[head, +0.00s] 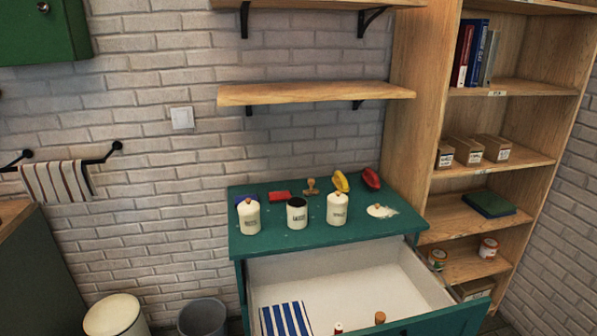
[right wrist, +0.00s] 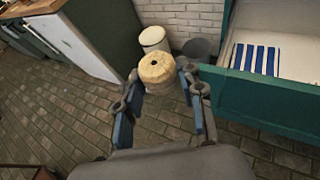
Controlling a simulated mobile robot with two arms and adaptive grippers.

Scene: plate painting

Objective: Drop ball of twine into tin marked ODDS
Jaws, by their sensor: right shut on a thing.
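A tan ball of twine (right wrist: 157,66) is between the fingertips of my right gripper (right wrist: 160,76) in the right wrist view, held above the brick floor. The right gripper is shut on it. Three cream tins stand in a row on the green cabinet in the head view: a left tin with a knobbed lid (head: 249,219), an open-topped middle tin (head: 297,217) and a right tin with a knobbed lid (head: 337,212). Their dark labels are too small to read surely. A loose cream lid (head: 381,211) lies right of them. My left gripper is in neither view.
The cabinet's top drawer (head: 350,272) is open, holding a striped cloth (head: 286,319). A red block (head: 279,196), a wooden stamp (head: 311,187) and yellow (head: 341,181) and red (head: 372,178) items lie behind the tins. A white bin (right wrist: 154,38) and grey bucket (right wrist: 197,48) stand beside the cabinet.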

